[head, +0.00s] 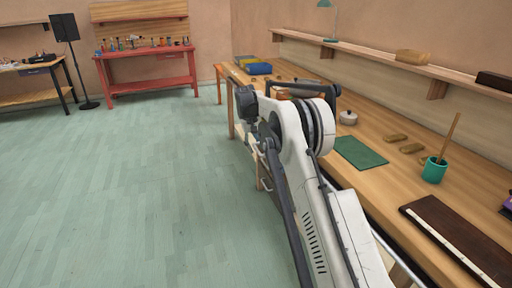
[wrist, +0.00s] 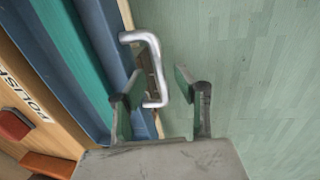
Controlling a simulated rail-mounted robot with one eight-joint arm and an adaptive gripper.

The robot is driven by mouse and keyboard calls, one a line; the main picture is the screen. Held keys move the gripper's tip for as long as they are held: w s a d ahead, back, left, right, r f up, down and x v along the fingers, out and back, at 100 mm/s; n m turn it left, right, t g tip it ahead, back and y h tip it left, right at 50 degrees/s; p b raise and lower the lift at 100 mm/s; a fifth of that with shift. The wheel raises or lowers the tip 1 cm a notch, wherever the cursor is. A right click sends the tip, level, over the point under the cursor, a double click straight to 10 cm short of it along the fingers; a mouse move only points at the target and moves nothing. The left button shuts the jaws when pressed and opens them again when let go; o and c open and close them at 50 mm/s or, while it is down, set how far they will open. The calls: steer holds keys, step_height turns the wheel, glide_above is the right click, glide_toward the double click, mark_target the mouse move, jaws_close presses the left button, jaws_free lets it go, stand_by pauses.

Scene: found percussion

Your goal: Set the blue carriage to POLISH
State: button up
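In the wrist view a long slate-blue body (wrist: 92,60) with a teal strip (wrist: 72,45) runs along the wooden bench edge; it appears to be the blue carriage, but I cannot tell where it ends. A bent silver handle (wrist: 154,62) sticks out from its right side. The word POLISH (wrist: 22,96) is printed on the wood at left, partly cut off. My gripper (wrist: 156,82) is open, with one finger on each side of the handle's lower part in the picture. I see no clear grip on it. In the head view my arm hides this area.
A red block (wrist: 14,124) and an orange-red block (wrist: 48,165) lie near the lettering. The long bench (head: 400,180) holds a green mat (head: 360,152), a teal cup (head: 434,171) and wooden blocks. The green floor (head: 130,190) left of the bench is clear.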

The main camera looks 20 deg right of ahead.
step_height(320, 180, up, 12)
steer(key=a, duration=0.2)
steer(key=shift+a+f, duration=0.1)
stand_by(0.5)
steer(key=s+a+r+t, duration=0.25)
steer(key=s+r, duration=0.55)
steer(key=s, duration=0.5)
steer(key=s+a+r+t, duration=0.1)
steer(key=s+a+r, duration=0.3)
steer(key=s+r, duration=0.6)
steer(key=s+a+f+t, duration=0.1)
steer(key=s+f, duration=0.4)
steer(key=s, duration=0.5)
steer(key=s+a+f+t+y, duration=0.1)
steer(key=s+f, duration=0.4)
steer(key=s, duration=0.6)
steer(key=s+a+f+t+y, duration=0.1)
steer(key=s+f, duration=0.4)
steer(key=s, duration=0.5)
steer(key=shift+s+a+t, duration=0.3)
steer(key=shift+s+t, duration=0.05)
steer(key=shift+s, duration=0.05)
